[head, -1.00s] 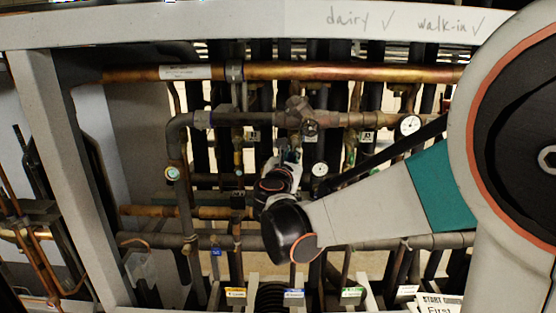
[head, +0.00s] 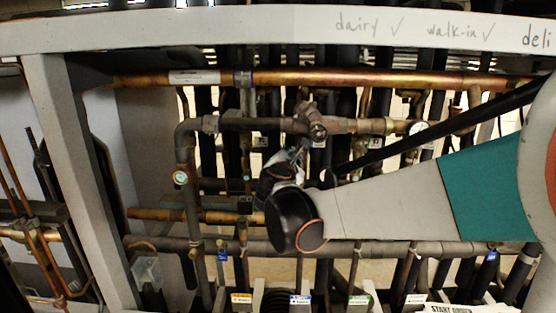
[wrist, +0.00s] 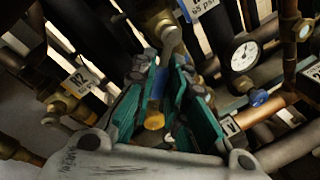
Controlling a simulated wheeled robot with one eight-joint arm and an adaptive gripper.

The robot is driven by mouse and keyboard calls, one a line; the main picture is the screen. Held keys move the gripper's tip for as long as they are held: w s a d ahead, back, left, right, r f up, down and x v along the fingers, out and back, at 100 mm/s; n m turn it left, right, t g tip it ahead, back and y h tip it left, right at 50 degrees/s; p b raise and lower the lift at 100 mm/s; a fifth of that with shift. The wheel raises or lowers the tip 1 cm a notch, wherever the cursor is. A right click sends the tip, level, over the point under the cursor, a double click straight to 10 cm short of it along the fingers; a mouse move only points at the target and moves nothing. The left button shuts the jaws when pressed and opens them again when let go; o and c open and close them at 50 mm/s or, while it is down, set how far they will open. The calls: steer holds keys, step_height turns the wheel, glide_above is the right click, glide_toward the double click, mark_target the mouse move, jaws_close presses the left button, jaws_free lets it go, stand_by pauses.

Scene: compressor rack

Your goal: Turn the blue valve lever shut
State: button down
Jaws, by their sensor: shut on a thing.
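The blue valve lever (wrist: 158,82) shows in the wrist view between the teal finger pads of my gripper (wrist: 165,72). A brass fitting (wrist: 155,121) shows just below the blue part. My gripper is shut on the lever, with the pads on both sides of it. In the head view my gripper (head: 297,150) is at the middle of the rack, below a valve body (head: 318,129) on the horizontal pipe. The lever is hidden there by my wrist and fingers.
A round gauge (wrist: 244,53) and a blue knob (wrist: 258,98) are right of my gripper in the wrist view. Copper pipe (head: 380,77) crosses above, and a dark pipe (head: 390,248) crosses below. A grey frame post (head: 80,180) stands at left. Room among the pipes is tight.

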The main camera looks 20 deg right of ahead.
steer(key=shift+s, duration=0.1)
steer(key=c, duration=1.6)
jaws_free()
steer(key=shift+s+a, duration=0.1)
steer(key=v, duration=1.1)
steer(key=shift+s+a, duration=0.1)
steer(key=shift+s, duration=0.25)
steer(key=shift+c, duration=0.5)
